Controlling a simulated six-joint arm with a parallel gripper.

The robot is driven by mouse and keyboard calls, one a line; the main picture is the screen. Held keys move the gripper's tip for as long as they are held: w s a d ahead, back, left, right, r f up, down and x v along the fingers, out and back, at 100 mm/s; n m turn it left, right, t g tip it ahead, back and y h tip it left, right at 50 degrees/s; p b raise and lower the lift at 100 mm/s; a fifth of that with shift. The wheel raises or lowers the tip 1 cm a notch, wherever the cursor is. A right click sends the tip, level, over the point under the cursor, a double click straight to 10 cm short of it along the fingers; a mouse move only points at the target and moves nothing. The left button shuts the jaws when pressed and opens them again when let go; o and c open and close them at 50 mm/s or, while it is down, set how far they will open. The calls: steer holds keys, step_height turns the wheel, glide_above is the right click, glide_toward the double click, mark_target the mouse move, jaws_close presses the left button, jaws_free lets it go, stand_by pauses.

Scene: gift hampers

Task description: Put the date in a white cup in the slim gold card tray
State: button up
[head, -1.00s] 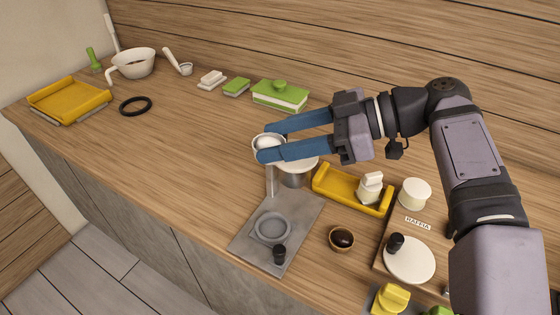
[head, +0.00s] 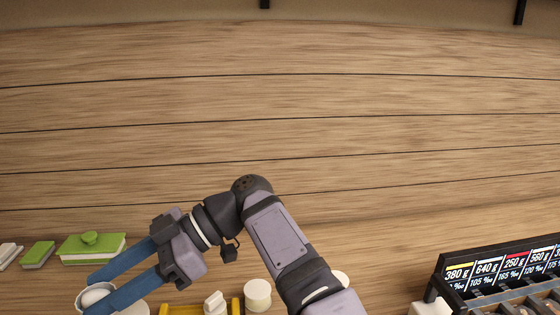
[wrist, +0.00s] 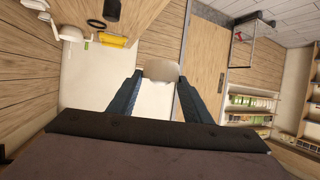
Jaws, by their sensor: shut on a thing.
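My gripper (head: 101,292) is at the lower left of the head view, its two blue fingers shut on a small white cup (head: 83,300). A pale rounded thing shows inside the cup's rim; I see no brown date in it. In the wrist view the cup (wrist: 162,70) shows pale between the fingertips. A slim yellow-gold tray (head: 178,309) is cut off by the bottom edge of the head view, to the right of my gripper. A white piece (head: 214,302) stands at this tray and hides part of it.
A green-lidded box (head: 92,249) and a green block (head: 38,254) lie behind and left of my gripper. A white cylinder (head: 257,294) stands right of the tray. A dark rack with price labels (head: 500,270) is at far right. The wrist view shows another yellow tray (wrist: 112,40).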

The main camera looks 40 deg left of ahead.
steer(key=w+d+m+t+y+p, duration=0.1)
steer(key=w+d+p, duration=0.3)
steer(key=w, duration=0.5)
steer(key=w+d+m+t+y+p, duration=0.1)
steer(key=w+d+m+y, duration=0.1)
steer(key=w+d, duration=0.5)
steer(key=w+d+m+t+y+p, duration=0.1)
steer(key=w+d+p, duration=0.25)
steer(key=w, duration=0.65)
steer(key=w+d+m+t+y+p, duration=0.1)
steer(key=w+d+m+t+p, duration=0.2)
steer(key=d, duration=0.9)
steer(key=w+d+m+y+p, duration=0.1)
steer(key=w+d+y+p, duration=0.3)
steer(key=d, duration=0.8)
steer(key=s+d+f+m+t+h+b, duration=0.1)
steer(key=d+f+m+t+b, duration=0.45)
steer(key=f, duration=0.85)
steer(key=s+d+f+m+t+b, duration=0.15)
steer(key=d+f+b, duration=0.35)
steer(key=d+f, duration=0.6)
steer(key=s+d+f+m+t+h+b, duration=0.15)
steer(key=d+f+t+b, duration=0.3)
steer(key=f, duration=1.15)
steer(key=w+d+m+t+h+b, duration=0.1)
steer(key=w+d+m+t, duration=0.1)
steer(key=d, duration=0.3)
steer(key=shift+w+r+m+b, duration=0.35)
steer(key=shift+w+m+b, duration=0.05)
steer(key=shift+w+m, duration=0.35)
